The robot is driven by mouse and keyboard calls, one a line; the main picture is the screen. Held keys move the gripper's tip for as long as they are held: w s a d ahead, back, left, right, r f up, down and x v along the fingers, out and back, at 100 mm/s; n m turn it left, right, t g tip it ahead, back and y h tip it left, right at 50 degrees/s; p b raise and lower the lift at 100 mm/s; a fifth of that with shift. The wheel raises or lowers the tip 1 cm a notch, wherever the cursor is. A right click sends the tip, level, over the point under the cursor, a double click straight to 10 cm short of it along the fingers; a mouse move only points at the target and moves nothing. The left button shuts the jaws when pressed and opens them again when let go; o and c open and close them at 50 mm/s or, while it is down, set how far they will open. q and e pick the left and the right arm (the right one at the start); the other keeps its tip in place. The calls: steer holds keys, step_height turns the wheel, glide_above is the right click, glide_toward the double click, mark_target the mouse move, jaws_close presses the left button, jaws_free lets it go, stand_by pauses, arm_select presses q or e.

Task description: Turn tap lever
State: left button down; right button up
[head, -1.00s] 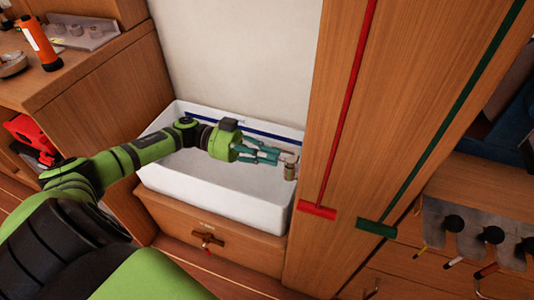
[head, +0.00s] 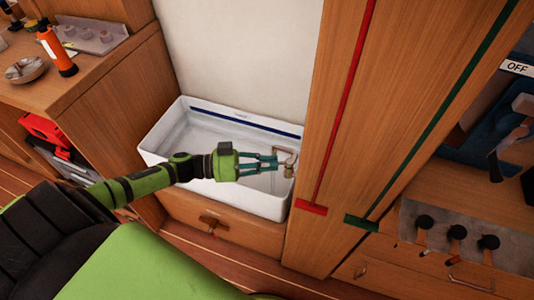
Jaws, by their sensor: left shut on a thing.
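The small brass-coloured tap (head: 289,171) stands at the right end of the white sink (head: 165,158), close to the wooden panel. My left gripper (head: 276,162) reaches in from the left over the sink, with its teal fingers pointing right at the tap. The fingers are shut on the tap lever, which is small and mostly hidden at the fingertips. A thin bent part of the tap shows just above and beyond the fingertips. My right gripper is out of view.
The tall wooden panel (head: 290,240) with a red line (head: 345,120) and a green line (head: 440,115) stands right of the sink. A drawer with a handle (head: 213,222) is below. An orange flashlight (head: 57,48) and metal dish (head: 25,70) are on the left counter.

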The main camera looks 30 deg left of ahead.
arm_select(q)
steer(key=c, duration=1.2)
jaws_free()
steer(key=shift+c, duration=0.2)
steer(key=v, duration=1.2)
